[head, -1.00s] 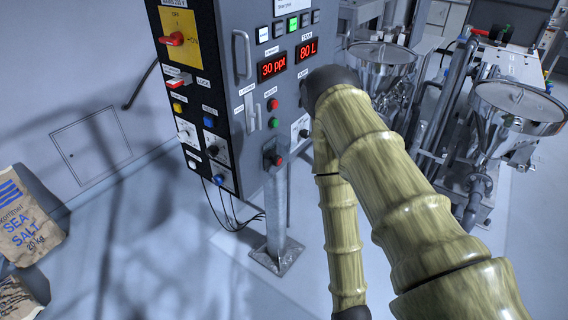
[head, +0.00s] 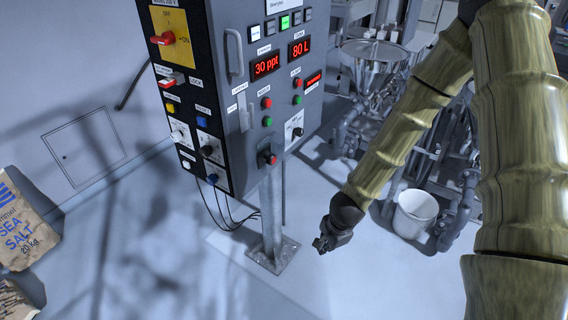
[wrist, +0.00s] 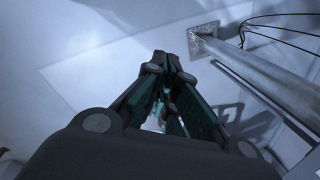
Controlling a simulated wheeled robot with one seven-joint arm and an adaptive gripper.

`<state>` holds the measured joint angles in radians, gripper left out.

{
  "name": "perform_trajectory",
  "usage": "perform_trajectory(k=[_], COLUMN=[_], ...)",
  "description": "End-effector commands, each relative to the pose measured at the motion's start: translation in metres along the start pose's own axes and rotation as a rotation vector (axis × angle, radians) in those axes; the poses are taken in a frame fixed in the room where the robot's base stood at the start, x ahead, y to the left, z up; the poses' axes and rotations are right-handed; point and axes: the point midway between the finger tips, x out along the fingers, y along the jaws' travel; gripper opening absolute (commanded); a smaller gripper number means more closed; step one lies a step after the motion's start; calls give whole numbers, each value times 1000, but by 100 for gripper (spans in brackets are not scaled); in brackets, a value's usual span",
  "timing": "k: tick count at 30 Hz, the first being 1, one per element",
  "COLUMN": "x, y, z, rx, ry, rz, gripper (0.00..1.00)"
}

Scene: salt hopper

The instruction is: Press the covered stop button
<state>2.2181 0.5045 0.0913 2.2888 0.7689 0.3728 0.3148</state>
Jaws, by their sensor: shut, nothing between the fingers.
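A grey control cabinet (head: 250,60) on a metal post carries several buttons. A red button in a dark protruding housing (head: 267,157) sits low on its front, above the post. Another red button (head: 266,103) has a green one below it, and a further red and green pair is to the right. I cannot make out a cover clearly on any of them. My gripper (head: 323,246) hangs low to the right of the post, below the panel and apart from it. In the wrist view my gripper's fingers (wrist: 167,66) are shut and empty, pointing toward the floor.
The post's base plate (head: 273,255) is bolted to the floor, with black cables beside it. A white bucket (head: 414,213) and a steel hopper (head: 374,55) with pipes stand at the right. A sea salt sack (head: 25,225) lies at the left. The front floor is clear.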

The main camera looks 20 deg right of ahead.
Motion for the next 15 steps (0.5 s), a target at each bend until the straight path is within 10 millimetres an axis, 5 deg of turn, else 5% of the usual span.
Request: perform_trajectory(k=[15], x=[-116], y=[-135], z=[-11], rx=[720], ry=[-326], rz=[-176], gripper=[0])
